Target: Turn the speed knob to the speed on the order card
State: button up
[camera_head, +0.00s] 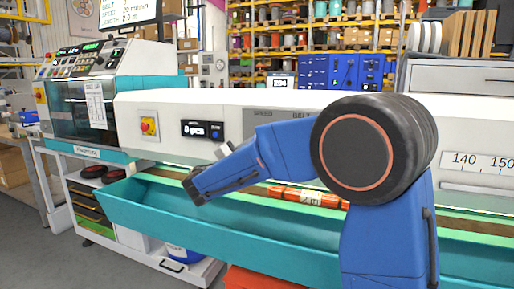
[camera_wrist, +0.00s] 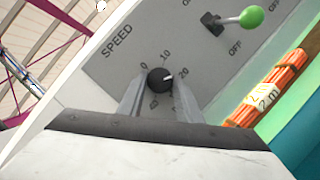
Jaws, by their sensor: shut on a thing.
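The speed knob (camera_wrist: 160,80) is a round black knob on the grey panel (camera_wrist: 115,60), under the word SPEED, in the wrist view. Its white mark points right, between the 10 and the 20. My gripper (camera_wrist: 161,83) is shut on the knob, one grey finger on each side. In the head view the knob is hidden behind my blue arm. A display (camera_head: 130,15) at the top left reads a speed of 20 m/min. A white printed sheet (camera_head: 96,105) hangs on the machine; its print is too small to read.
A green-tipped lever (camera_wrist: 250,17) stands on the panel near the OFF marks. Orange bundles (camera_wrist: 268,90) labelled 2 m lie beside the panel. A teal trough (camera_head: 150,208) runs along the machine's front. A red stop button (camera_head: 148,126) sits to the left.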

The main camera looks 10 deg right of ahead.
dwell(0.5)
jog(key=o, duration=1)
jog(key=shift+o, duration=0.2)
jog(key=v, duration=1.7)
jog(key=shift+s+a, duration=0.15)
jog(key=shift+r, duration=0.1)
